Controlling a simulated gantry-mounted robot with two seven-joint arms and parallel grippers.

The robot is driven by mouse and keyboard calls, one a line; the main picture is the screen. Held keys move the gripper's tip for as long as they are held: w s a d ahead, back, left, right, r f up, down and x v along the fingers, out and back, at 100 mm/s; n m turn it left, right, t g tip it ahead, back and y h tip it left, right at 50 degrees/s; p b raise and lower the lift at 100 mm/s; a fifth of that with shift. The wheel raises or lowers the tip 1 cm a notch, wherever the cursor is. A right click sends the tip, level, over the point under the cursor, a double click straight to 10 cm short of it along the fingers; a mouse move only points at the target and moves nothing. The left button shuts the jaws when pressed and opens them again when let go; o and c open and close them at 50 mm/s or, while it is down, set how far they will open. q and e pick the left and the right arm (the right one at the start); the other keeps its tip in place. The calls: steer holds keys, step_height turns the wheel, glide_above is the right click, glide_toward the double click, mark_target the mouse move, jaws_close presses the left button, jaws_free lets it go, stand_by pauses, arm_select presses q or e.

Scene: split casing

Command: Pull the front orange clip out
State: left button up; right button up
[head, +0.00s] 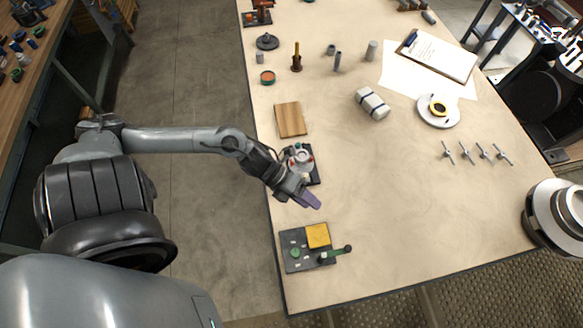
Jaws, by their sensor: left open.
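The casing (301,156) is a small grey-white round body on a black base near the left edge of the table. Small red-orange bits (309,163) show on it. I cannot tell which of them is the front clip, and my left arm hides part of the casing's left and near side. My left gripper (310,200) is open, on the near side of the casing, with its purplish fingers pointing down and right, away from it. Nothing shows between the fingers. My right gripper is not in view.
A dark plate with a yellow block (317,235) and a green-handled lever (337,253) lies nearer on the table. A wooden board (291,119) lies beyond the casing. The table's middle is clear.

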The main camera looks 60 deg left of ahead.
arm_select(q)
steer(key=a+f+m+g+b, duration=0.3)
steer(key=a+f+m+b, duration=0.1)
steer(key=a+f+b, duration=0.25)
steer(key=m+g+y+b, duration=0.3)
steer(key=m+y+b, duration=0.4)
steer(key=b, duration=1.8)
glide_above(291, 161)
step_height(291, 161, down, 3)
steer(key=n+y, duration=0.1)
step_height(291, 161, down, 7)
steer(key=shift+a+f+b, duration=0.1)
steer(key=shift+f+b, duration=0.05)
steer(key=shift+b, duration=1.1)
steer(key=shift+f, duration=0.95)
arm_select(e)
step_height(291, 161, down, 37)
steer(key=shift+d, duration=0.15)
arm_select(q)
jaws_close()
